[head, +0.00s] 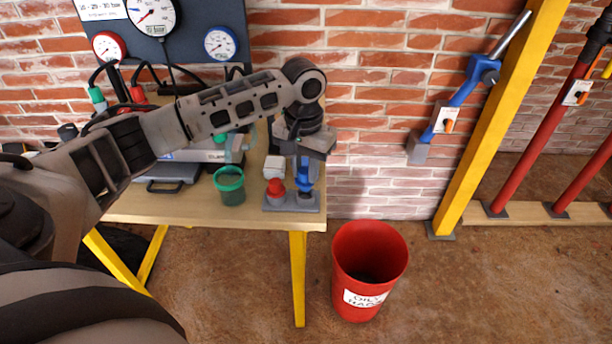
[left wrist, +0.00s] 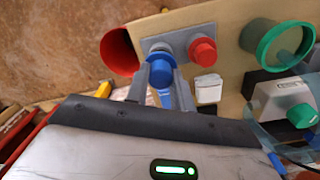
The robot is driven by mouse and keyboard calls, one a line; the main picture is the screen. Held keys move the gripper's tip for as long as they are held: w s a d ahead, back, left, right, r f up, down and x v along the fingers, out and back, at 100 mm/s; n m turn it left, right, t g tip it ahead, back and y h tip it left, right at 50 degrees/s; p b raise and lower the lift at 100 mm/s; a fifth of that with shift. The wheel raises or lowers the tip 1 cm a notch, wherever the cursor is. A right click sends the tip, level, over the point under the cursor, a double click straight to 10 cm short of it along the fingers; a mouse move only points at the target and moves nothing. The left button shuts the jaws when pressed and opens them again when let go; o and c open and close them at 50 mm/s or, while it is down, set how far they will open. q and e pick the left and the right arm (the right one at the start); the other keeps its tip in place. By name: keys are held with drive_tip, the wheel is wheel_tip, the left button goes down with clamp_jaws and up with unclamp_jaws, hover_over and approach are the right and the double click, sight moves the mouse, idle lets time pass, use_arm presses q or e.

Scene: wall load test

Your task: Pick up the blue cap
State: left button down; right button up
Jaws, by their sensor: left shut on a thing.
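The blue cap (head: 304,181) is at the right end of a small grey holder plate (head: 291,206) on the table's front right corner. My left gripper (head: 304,158) comes down on it from above. In the left wrist view the cap (left wrist: 161,72) sits between the two fingers of my left gripper (left wrist: 161,82), which are shut on it. A grey round seat (left wrist: 160,47) shows just past the cap; I cannot tell whether the cap still touches it. A red cap (head: 275,188) stands beside it on the same plate. My right gripper is not in view.
A green-rimmed cup (head: 230,186) and a white block (head: 274,166) stand close by on the table (head: 165,209). A red bin (head: 369,270) is on the floor at right. A gauge panel (head: 190,40) is behind. The floor right of the bin is clear.

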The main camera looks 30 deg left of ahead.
use_arm(q)
drive_tip(key=s+d+r, duration=0.3)
drive_tip(key=s+r, duration=0.5)
drive_tip(key=s, duration=0.4)
drive_tip(key=shift+s+d+r+p, duration=0.3)
drive_tip(key=shift+s+r+p, duration=0.05)
drive_tip(key=shift+r, duration=0.05)
